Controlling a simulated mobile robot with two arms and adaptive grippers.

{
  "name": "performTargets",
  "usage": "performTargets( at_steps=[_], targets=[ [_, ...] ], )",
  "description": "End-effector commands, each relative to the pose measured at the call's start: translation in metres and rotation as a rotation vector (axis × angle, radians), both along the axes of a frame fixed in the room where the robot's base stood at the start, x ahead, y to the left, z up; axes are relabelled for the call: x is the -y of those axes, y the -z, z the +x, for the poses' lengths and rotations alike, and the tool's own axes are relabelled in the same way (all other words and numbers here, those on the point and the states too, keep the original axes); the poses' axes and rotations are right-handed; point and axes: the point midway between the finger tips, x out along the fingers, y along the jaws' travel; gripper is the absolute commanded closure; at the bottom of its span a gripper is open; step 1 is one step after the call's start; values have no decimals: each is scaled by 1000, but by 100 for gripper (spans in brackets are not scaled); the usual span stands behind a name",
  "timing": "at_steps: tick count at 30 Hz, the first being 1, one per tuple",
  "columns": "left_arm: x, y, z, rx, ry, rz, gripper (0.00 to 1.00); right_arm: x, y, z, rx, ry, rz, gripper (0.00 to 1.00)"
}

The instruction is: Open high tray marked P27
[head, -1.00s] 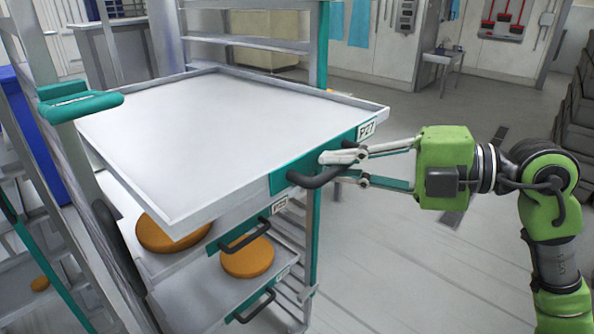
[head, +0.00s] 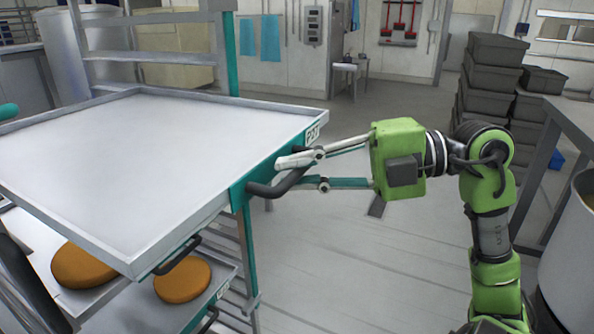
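The high tray marked P27 (head: 165,160) is a wide, flat, empty grey tray, pulled far out of the rack in the head view. Its label (head: 313,134) is at the right end of its teal front. Its dark handle (head: 274,188) sticks out from that front. My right gripper (head: 284,176) is at the handle, one finger above and one below, and looks shut on it. The handle partly hides the fingertips. My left gripper is not in view.
Lower trays with orange rounds (head: 182,279) sit under the tray. The rack's teal post (head: 246,250) stands behind the tray's front. Dark crates (head: 490,90) are stacked at the back right, and a large pot (head: 572,260) stands at right. The middle floor is clear.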

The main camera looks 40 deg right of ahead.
Motion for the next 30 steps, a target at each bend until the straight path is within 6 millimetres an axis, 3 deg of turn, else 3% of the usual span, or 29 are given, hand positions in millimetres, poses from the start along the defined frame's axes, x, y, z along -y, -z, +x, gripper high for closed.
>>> performTargets(
  at_steps=[14,30],
  targets=[
    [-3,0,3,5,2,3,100,5,-2,-4,3,4,3,72],
    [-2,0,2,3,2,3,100,72,-20,-75,1,3,2,72]
  ],
)
